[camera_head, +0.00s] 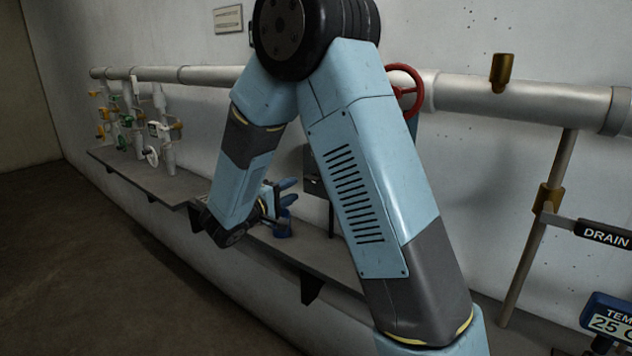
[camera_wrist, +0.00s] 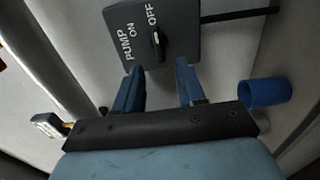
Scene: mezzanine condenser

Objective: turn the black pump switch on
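The black pump switch (camera_wrist: 157,44) is a small knob on a dark grey box (camera_wrist: 182,40) lettered PUMP, ON and OFF. In the wrist view the knob's white mark appears to lie toward OFF. My gripper (camera_wrist: 159,67) is open, with its two blue fingers apart and nothing between them. The fingertips are near the box's lower edge in that view, and the knob lies beyond the gap between them. In the head view my gripper (camera_head: 289,192) is left of the box (camera_head: 314,178), which my arm partly hides; the knob is not visible there.
A blue cup (camera_wrist: 265,93) is close to the right of my gripper; it stands on the wall shelf (camera_head: 320,258). A red handwheel (camera_head: 408,88) sits on the pipe (camera_head: 470,92). Several small valves are at the far left. A DRAIN lever (camera_head: 603,235) and temperature display (camera_head: 609,322) are right.

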